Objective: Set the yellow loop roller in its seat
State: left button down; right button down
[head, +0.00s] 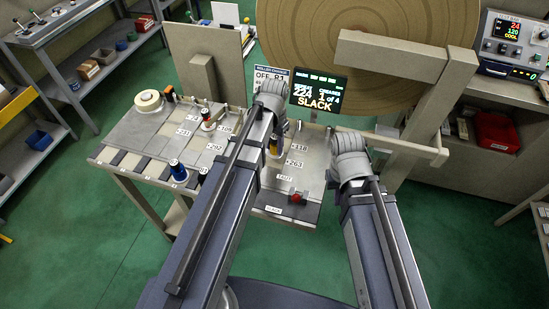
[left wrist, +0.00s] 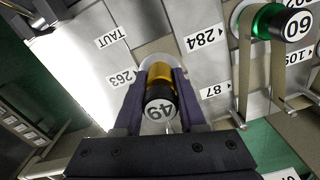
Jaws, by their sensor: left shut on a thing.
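The yellow loop roller (left wrist: 160,75), with a dark numbered end cap, is between the fingers of my left gripper (left wrist: 158,108) in the left wrist view. The gripper is shut on it. Beyond the roller a pale round rim shows on the board, near the 263 label; whether the roller touches it or hangs above it I cannot tell.
A green roller (left wrist: 267,22) with a tan strip around it stands to the right in the left wrist view. A big brown reel (head: 375,40) and the SLACK display (head: 318,90) stand behind.

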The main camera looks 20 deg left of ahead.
aim_at(274, 152)
pick_arm(q)
notch_tip(274, 152, down, 4)
jog(key=b, duration=0.3)
jog(key=shift+r, duration=0.2)
jog(key=shift+f+b, duration=0.1)
jog(key=shift+b, duration=0.25)
jog(key=shift+f, duration=0.15)
jog(key=shift+c, duration=2.4)
grip_release()
notch_tip(274, 152, up, 13)
jog(key=p, duration=1.2)
jog(key=shift+f, duration=0.2)
jog(key=s+d+y, duration=0.1)
jog(key=s+d, duration=0.9)
jog(key=s, duration=0.4)
jog(key=shift+d, duration=0.3)
